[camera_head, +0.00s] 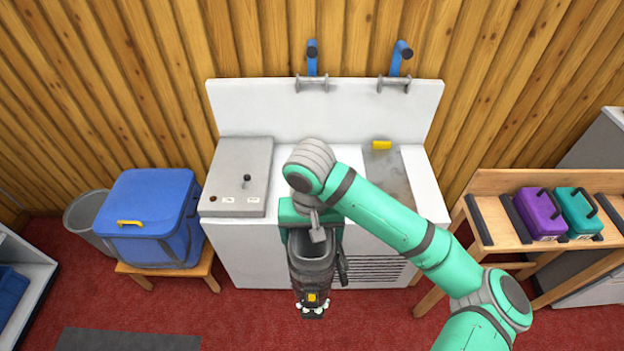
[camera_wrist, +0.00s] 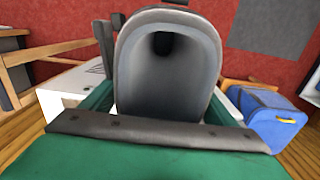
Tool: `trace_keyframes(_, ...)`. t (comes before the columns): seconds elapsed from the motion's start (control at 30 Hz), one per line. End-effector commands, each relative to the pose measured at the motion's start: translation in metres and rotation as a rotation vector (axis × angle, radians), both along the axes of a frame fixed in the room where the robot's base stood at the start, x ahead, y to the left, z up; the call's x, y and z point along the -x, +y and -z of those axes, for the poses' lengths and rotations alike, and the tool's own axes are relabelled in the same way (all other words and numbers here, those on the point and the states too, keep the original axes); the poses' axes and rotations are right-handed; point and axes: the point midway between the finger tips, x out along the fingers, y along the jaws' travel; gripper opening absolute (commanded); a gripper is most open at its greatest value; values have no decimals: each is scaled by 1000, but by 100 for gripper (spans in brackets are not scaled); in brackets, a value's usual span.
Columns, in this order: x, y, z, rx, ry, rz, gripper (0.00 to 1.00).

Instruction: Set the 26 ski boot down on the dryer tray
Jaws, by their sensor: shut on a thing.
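My gripper (camera_head: 312,230) is shut on a dark grey ski boot (camera_head: 311,268), holding it near its top in front of the white bench. The boot hangs upright in the head view, open top up, with a yellow patch low on its front. In the wrist view the boot's grey open cuff (camera_wrist: 168,75) fills the middle, between the green fingers (camera_wrist: 160,118). I cannot read a size on the boot. No dryer tray can be told for sure; my arm covers part of the bench top.
The white bench (camera_head: 250,250) has a grey control box (camera_head: 238,160) at left and a grey recess (camera_head: 390,185) with a yellow block (camera_head: 381,145) at right. A blue box (camera_head: 150,200) sits on a stool at left. A rack (camera_head: 485,185) with purple and teal cases stands right. A dark mat (camera_head: 125,340) lies on the floor.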

Motion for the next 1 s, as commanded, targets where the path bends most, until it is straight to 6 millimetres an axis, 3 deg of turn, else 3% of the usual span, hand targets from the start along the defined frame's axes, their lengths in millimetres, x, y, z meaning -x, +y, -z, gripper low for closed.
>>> trace_keyframes(0.8,-1,0,-71,1,-3,0,18)
trace_keyframes(1.0,0,0,-80,1,-2,0,18)
